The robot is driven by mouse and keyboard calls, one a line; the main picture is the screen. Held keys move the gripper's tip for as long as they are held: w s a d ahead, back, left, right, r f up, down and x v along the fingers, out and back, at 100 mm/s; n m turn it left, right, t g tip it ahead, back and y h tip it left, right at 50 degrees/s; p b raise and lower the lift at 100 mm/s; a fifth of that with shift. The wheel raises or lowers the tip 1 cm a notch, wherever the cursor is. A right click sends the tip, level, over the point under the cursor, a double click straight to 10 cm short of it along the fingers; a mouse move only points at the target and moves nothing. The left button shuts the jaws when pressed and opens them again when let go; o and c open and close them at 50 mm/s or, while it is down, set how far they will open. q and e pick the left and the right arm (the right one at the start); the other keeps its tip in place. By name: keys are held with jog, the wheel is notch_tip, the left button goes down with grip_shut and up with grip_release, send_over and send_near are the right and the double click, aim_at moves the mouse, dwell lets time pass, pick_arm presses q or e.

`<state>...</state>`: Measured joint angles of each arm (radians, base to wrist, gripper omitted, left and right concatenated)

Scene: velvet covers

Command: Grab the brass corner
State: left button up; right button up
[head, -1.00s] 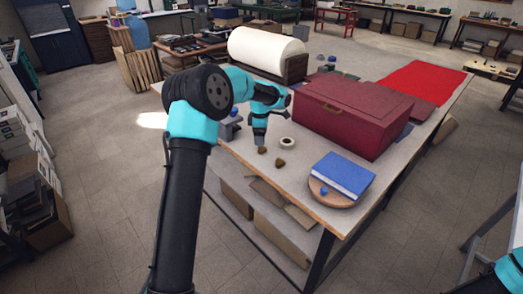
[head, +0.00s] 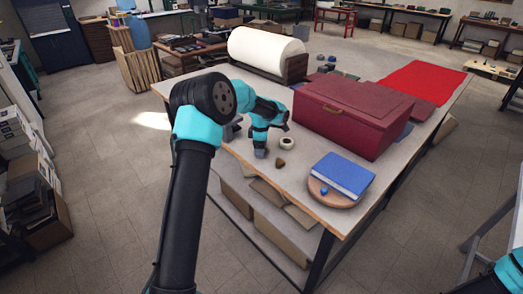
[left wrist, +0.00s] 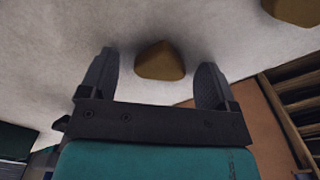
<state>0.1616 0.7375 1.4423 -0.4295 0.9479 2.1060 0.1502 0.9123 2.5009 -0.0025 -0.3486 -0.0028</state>
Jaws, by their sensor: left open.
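A small dark-gold brass corner (left wrist: 160,61) lies on the tabletop between the fingertips of my left gripper (left wrist: 157,72). The left jaws are open, with a gap on each side of it. In the head view my left gripper (head: 260,152) points down at the table and hides this corner. A second brass corner (head: 280,162) lies just to the right of the gripper, and it shows at the top right of the left wrist view (left wrist: 293,9). My right gripper is out of view.
A white tape roll (head: 287,143) lies just behind the second corner. A large red box (head: 345,125) and a blue book (head: 342,174) on a round wooden board (head: 325,198) stand to the right. The table's front edge (head: 262,184) is close.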

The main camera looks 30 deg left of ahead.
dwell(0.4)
pick_arm(q)
jog(key=c, duration=1)
jog(key=shift+r, duration=0.1)
jog(key=shift+r, duration=1.65)
jog(key=s+d+r, duration=0.1)
jog(key=s+d, duration=0.7)
jog(key=s, duration=0.5)
jog(key=shift+s+d+r, duration=0.25)
jog(key=shift+s+r, duration=0.05)
